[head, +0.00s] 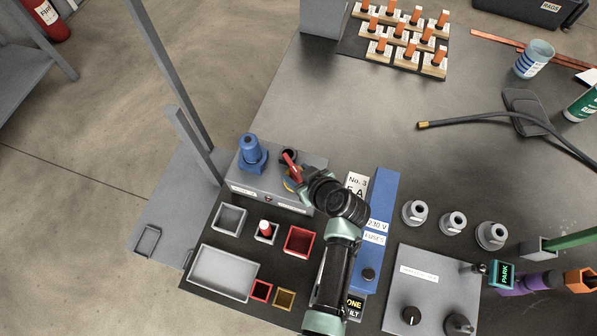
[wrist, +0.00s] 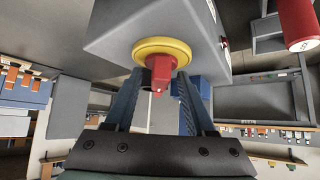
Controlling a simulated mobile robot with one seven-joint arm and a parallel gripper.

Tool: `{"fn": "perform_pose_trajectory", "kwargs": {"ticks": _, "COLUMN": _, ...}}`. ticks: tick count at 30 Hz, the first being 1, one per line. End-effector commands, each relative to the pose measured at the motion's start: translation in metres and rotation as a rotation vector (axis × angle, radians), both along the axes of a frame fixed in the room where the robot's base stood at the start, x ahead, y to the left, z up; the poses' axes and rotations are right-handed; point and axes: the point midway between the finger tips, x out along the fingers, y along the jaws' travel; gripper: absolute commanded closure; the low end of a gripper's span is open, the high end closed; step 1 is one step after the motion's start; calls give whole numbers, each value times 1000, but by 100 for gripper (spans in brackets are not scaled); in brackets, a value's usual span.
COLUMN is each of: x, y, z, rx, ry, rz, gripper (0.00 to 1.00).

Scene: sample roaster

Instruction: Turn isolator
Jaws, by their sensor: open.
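The isolator is a red knob (wrist: 160,72) on a round yellow plate (wrist: 148,50), set on a face of a grey box (wrist: 105,38). In the wrist view my gripper (wrist: 158,100) is open, with one finger on each side of the knob's lower end. I cannot tell whether either finger touches it. In the head view my gripper (head: 297,180) is at the right part of the grey box (head: 243,187). A red part (head: 291,166) and a bit of yellow plate (head: 290,184) show beside it; my wrist hides the rest.
A blue socket (head: 252,152) stands on the box's left part. Grey trays (head: 222,280) and a red tray (head: 299,241) lie in front. A blue fuse panel (head: 382,200) is to the right. A grey post (head: 190,140) rises at the left.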

Motion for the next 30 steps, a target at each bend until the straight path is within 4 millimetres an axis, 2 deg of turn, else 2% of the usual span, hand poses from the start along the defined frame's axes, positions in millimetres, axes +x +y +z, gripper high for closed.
{"fn": "perform_pose_trajectory", "kwargs": {"ticks": 5, "x": 0, "y": 0, "z": 0, "rx": 0, "ry": 0, "rz": 0, "gripper": 45}}
{"fn": "perform_pose_trajectory", "kwargs": {"ticks": 14, "x": 0, "y": 0, "z": 0, "rx": 0, "ry": 0, "rz": 0, "gripper": 99}}
{"fn": "perform_pose_trajectory", "kwargs": {"ticks": 24, "x": 0, "y": -1, "z": 0, "rx": 0, "ry": 0, "rz": 7, "gripper": 100}}
{"fn": "perform_pose_trajectory", "kwargs": {"ticks": 30, "x": 1, "y": -2, "z": -3, "rx": -1, "ry": -2, "rz": 68, "gripper": 100}}
